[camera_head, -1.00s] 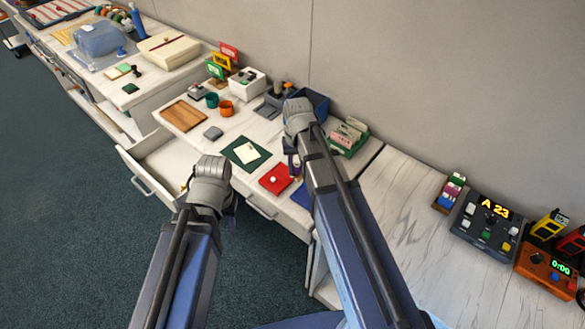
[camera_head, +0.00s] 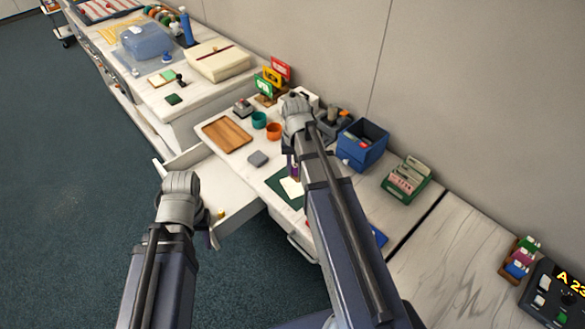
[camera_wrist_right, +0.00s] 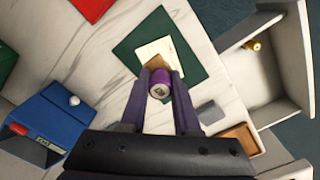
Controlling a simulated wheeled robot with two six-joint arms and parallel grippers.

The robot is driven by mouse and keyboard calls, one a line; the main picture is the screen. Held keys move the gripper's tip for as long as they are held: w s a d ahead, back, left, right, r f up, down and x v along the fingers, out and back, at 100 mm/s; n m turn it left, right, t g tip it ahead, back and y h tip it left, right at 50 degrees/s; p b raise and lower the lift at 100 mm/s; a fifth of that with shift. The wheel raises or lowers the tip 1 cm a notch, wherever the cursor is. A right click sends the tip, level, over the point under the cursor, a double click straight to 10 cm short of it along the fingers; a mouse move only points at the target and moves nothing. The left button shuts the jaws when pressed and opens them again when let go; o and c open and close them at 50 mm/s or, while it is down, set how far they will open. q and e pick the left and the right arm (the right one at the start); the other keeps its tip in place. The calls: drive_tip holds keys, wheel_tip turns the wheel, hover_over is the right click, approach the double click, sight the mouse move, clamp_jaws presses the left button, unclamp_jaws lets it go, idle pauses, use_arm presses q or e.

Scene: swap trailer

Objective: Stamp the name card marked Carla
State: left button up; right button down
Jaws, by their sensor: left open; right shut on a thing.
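A pale name card (camera_head: 291,186) lies on a dark green mat (camera_head: 279,196) on the desk. It also shows in the right wrist view (camera_wrist_right: 152,47), on the mat (camera_wrist_right: 128,50); I cannot read a name on it. My right gripper (camera_head: 293,171) is shut on a purple stamp (camera_wrist_right: 161,86) with a pale round end. The stamp is over the card's near edge in the right wrist view; I cannot tell whether it touches. My left gripper (camera_head: 213,238) is open beside the open drawer, its fingers mostly hidden behind its wrist.
The open drawer (camera_head: 240,196) holds a small brass-coloured thing (camera_head: 221,214). A grey block (camera_head: 258,159), a wooden board (camera_head: 226,134) and teal and orange cups (camera_head: 273,131) stand behind the mat. A blue bin (camera_head: 362,143) and a green card box (camera_head: 407,178) stand right.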

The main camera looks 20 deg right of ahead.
drive_tip(key=shift+f, duration=0.15)
drive_tip(key=b, duration=0.6)
hover_over(295, 191)
wheel_tip(295, 191, down, 6)
drive_tip(key=shift+d+r, duration=0.1)
drive_tip(key=shift+f+b, duration=0.5)
drive_tip(key=shift+b, duration=0.05)
idle(1.8)
wheel_tip(295, 191, up, 7)
drive_tip(key=p, duration=0.7)
